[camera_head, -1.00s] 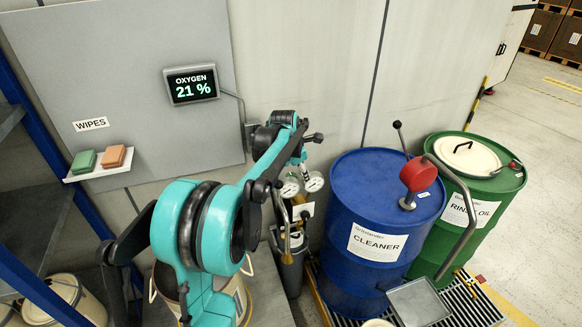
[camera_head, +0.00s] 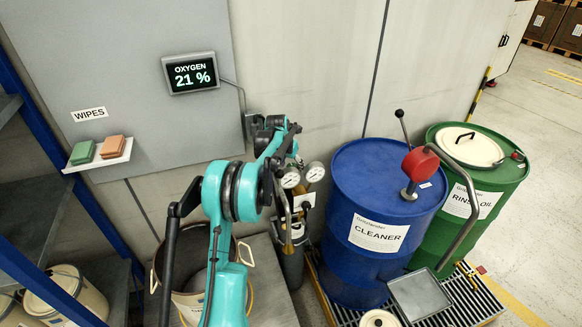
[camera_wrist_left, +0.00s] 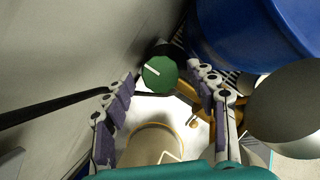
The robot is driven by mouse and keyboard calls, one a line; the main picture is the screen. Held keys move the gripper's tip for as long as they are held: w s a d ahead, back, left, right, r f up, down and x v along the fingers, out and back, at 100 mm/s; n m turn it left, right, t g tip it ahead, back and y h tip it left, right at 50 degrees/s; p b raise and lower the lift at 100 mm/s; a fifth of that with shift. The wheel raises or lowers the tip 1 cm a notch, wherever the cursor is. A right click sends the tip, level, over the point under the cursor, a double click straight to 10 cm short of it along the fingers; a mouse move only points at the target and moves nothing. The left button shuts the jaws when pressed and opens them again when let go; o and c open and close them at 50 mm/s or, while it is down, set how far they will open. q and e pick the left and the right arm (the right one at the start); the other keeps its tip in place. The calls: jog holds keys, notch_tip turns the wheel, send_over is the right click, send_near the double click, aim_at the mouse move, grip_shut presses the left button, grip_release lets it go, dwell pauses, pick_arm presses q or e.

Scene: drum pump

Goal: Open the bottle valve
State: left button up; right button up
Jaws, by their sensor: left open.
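The gas bottle (camera_head: 292,262) is a grey cylinder standing against the wall, left of the blue drum. Two round white gauges (camera_head: 290,178) (camera_head: 315,171) sit at its top. In the left wrist view a round green valve knob (camera_wrist_left: 158,76) with a white mark faces the camera. My left gripper (camera_wrist_left: 162,78) is open, with one finger on each side of the knob. In the head view my teal left arm hides the knob, and the fingers are hard to make out. My right gripper is not in view.
The blue cleaner drum (camera_head: 372,262) and green rinse oil drum (camera_head: 487,228) stand at right on a grating. A bucket (camera_head: 190,302) stands behind my arm. An oxygen display (camera_head: 191,74) reads 21 %. A wipes shelf (camera_head: 100,157) is at left.

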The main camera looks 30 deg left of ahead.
pick_arm(q)
jog(key=c, duration=1.2)
jog(key=shift+o, duration=0.2)
jog(key=shift+m, duration=0.3)
jog(key=m+h, duration=0.1)
jog(key=m, duration=0.1)
jog(key=m+p, duration=0.1)
jog(key=m, duration=0.1)
jog(key=shift+a+h+p, duration=0.2)
jog(key=shift+h+p, duration=0.1)
jog(key=shift+h, duration=0.1)
jog(key=shift+w+a+m+g+h+p, duration=0.1)
jog(key=shift+m+g+h+p, duration=0.25)
jog(key=shift+m, duration=0.8)
jog(key=shift+w+m+g+h+p, duration=0.1)
jog(key=shift+m+g+h+p, duration=0.3)
jog(key=shift+m, duration=0.75)
jog(key=shift+s, duration=0.1)
